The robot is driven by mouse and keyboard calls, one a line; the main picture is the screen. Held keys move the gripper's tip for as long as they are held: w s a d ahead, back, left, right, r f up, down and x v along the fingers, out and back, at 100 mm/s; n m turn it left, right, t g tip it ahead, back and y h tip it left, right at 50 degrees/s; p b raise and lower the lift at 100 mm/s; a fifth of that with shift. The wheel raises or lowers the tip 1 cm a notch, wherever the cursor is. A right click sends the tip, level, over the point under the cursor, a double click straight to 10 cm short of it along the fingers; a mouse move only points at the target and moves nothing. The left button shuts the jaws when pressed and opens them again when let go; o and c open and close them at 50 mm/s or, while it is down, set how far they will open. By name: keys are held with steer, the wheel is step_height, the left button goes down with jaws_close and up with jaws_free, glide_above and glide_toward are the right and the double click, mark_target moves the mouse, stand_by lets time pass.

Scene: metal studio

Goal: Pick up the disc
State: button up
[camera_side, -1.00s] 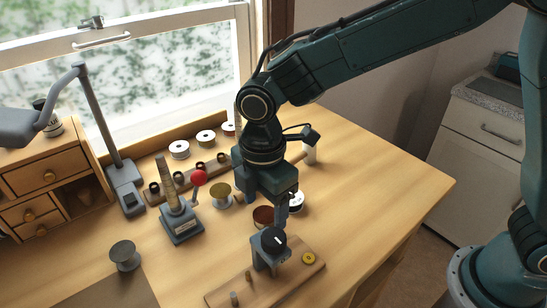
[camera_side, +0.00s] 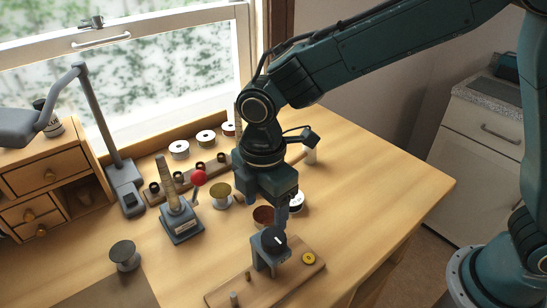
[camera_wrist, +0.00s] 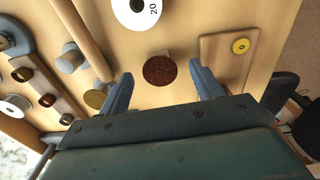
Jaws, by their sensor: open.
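A reddish-brown disc (camera_wrist: 160,70) with a rough top shows in the wrist view between my gripper's fingers, with a gap on both sides. In the side view the disc (camera_side: 262,216) stands on the wooden table, partly hidden by my gripper. My gripper (camera_wrist: 161,75) is open and empty, its two blue-grey fingers spread apart. In the side view my gripper (camera_side: 281,218) points down over the table just beside the disc. The exact height gap is hard to judge.
A wooden board (camera_side: 285,274) in front holds a black knob on a grey bracket (camera_side: 268,258) and a yellow disc (camera_side: 308,258). A white spool (camera_side: 297,202), a gold spool (camera_side: 220,192) and a red-topped lever (camera_side: 199,177) stand nearby. The table's right side is clear.

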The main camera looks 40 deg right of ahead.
mark_target(265, 214)
steer(key=shift+c, duration=0.3)
steer(key=c, duration=1)
step_height(265, 214, up, 20)
steer(key=shift+r, duration=0.25)
stand_by(0.5)
